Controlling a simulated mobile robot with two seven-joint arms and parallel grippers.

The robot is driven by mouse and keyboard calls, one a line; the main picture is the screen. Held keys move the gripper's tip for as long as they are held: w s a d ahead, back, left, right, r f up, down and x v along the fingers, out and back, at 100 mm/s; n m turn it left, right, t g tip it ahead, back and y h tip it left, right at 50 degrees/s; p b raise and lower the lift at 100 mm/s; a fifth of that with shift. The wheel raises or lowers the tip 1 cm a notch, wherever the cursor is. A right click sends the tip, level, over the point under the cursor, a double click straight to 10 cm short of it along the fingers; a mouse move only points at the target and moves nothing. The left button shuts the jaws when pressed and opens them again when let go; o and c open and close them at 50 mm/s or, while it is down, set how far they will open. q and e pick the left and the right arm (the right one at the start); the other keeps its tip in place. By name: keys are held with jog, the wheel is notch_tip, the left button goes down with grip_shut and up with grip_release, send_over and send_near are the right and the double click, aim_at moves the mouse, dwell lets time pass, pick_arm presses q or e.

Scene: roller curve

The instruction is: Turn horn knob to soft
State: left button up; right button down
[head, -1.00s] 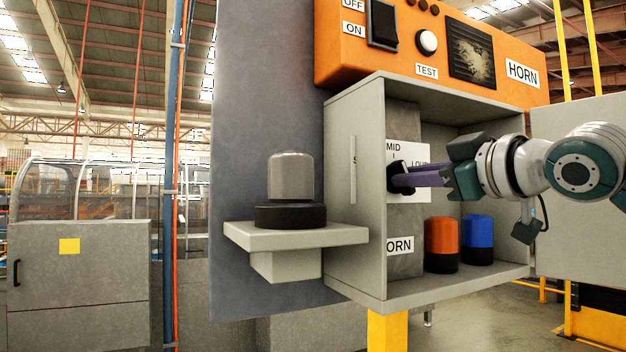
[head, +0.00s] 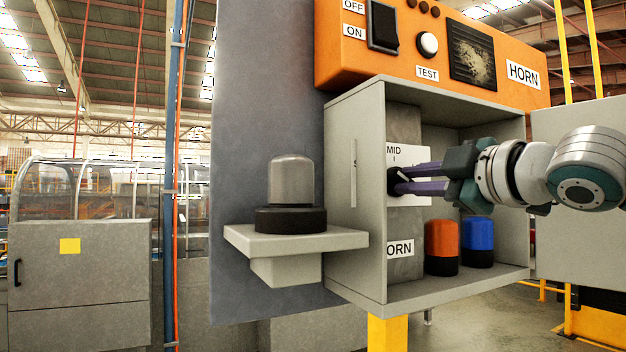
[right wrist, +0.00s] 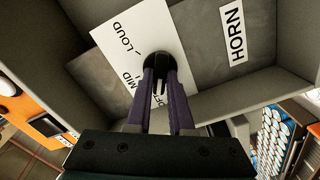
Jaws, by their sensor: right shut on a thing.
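The black horn knob (head: 393,181) sits on a white dial plate (head: 409,160) on the back panel inside the grey open box. In the right wrist view the knob (right wrist: 155,62) shows between my finger tips, with LOUD, MID and a partly hidden SOFT label on the plate (right wrist: 118,48). My right gripper (head: 402,179) reaches in from the right, its purple fingers closed on the knob; it also shows in the right wrist view (right wrist: 158,75). The knob's pointer direction is hidden by the fingers. My left gripper is not in view.
The grey box (head: 355,200) has side walls close around my fingers. An orange beacon (head: 441,240) and a blue beacon (head: 478,238) stand on its floor below my gripper. A grey-domed beacon (head: 291,185) stands on a shelf to the left. An orange HORN panel (head: 470,85) is above.

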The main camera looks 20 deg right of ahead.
dwell(0.3)
jog(key=c, duration=0.8)
grip_release()
